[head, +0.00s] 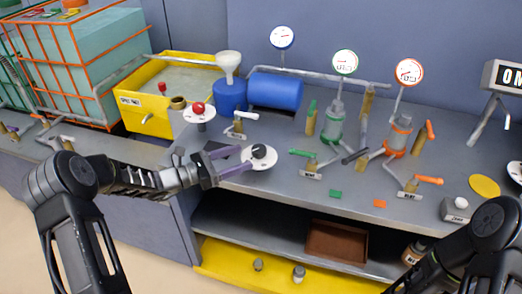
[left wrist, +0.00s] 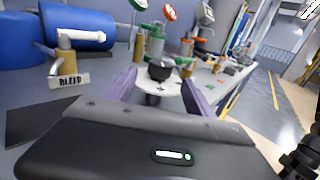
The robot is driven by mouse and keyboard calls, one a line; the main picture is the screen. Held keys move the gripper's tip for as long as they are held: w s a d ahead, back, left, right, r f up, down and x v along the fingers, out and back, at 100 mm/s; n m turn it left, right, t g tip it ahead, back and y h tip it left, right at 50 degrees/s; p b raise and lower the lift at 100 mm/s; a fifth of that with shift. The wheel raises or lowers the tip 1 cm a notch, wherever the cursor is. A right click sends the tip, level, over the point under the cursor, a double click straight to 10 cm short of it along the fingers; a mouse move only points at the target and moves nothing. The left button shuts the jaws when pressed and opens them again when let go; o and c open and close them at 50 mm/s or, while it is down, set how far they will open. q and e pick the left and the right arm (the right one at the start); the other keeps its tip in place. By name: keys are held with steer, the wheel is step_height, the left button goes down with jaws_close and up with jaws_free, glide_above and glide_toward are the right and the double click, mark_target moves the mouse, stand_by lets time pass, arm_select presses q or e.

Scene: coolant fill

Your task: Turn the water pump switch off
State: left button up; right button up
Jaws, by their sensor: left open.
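A round black knob (head: 259,151) stands on a white disc (head: 262,163) near the front left edge of the metal bench. It looks like a rotary switch, but I cannot read any label on the disc. My left gripper (head: 244,157) is open, with purple fingers reaching toward the knob from the left. In the left wrist view, the black knob (left wrist: 160,70) shows between the two fingertips, and I cannot tell whether they touch it. A red knob (head: 198,108) sits on another white disc farther back. My right gripper is out of view; only part of my right arm shows.
A valve with a white handle (head: 240,121) stands behind my left gripper; its label reads BLEED in the left wrist view (left wrist: 69,80). Green (head: 306,157) and orange (head: 420,182) handled valves stand to the right. A blue tank (head: 275,92) and yellow tub (head: 145,112) are behind.

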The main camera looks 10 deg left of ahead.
mark_target(259, 151)
arm_select(q)
steer(key=p+x, duration=0.1)
steer(key=x, duration=0.6)
steer(key=shift+w+d, duration=0.1)
steer(key=shift+c, duration=0.5)
steer(key=c, duration=1.3)
steer(key=shift+o, duration=0.2)
